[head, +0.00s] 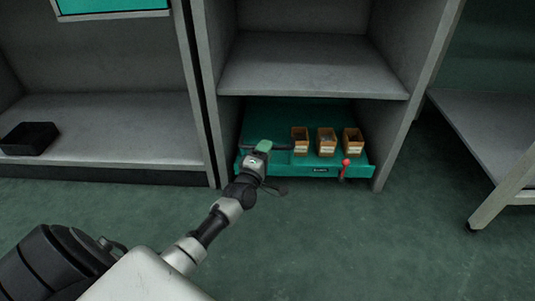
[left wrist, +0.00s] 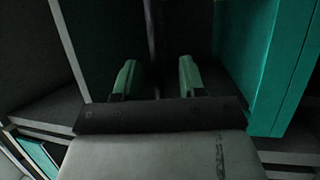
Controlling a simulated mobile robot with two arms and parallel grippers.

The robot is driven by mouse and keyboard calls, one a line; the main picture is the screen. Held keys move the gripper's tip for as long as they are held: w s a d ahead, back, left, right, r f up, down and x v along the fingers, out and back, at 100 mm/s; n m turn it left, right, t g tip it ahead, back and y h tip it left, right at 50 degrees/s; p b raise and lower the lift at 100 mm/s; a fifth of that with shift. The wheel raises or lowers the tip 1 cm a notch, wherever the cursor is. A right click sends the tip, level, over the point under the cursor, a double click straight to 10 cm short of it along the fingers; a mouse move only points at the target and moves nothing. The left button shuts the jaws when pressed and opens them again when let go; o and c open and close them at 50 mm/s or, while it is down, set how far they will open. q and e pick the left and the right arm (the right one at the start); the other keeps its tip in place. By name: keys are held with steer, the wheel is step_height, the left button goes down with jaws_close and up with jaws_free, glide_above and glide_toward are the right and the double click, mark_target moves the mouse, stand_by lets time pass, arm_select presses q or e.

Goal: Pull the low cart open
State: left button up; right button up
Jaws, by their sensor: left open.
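The low cart (head: 318,170) is a teal tray at floor level under the grey shelf, its front edge near the shelf unit's front. A red lever (head: 345,165) stands at the right of its front. My left gripper (head: 264,147) is at the left part of the cart's front, seen from above and partly covering it. The left wrist view shows its two green fingers (left wrist: 157,76) apart, with nothing clearly held between them. A teal surface (left wrist: 272,70), likely part of the cart, is right of the fingers. I cannot tell whether the fingers touch the cart. My right gripper is not in view.
Several small orange bins (head: 326,143) stand in a row on the cart. Grey uprights (head: 205,90) flank the bay, and a shelf (head: 310,75) is above it. A black tray (head: 29,138) lies on the left bench. The green floor (head: 330,240) in front is clear.

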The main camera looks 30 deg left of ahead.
arm_select(q)
steer(key=shift+x, duration=0.75)
jaws_close()
steer(key=shift+s, duration=0.1)
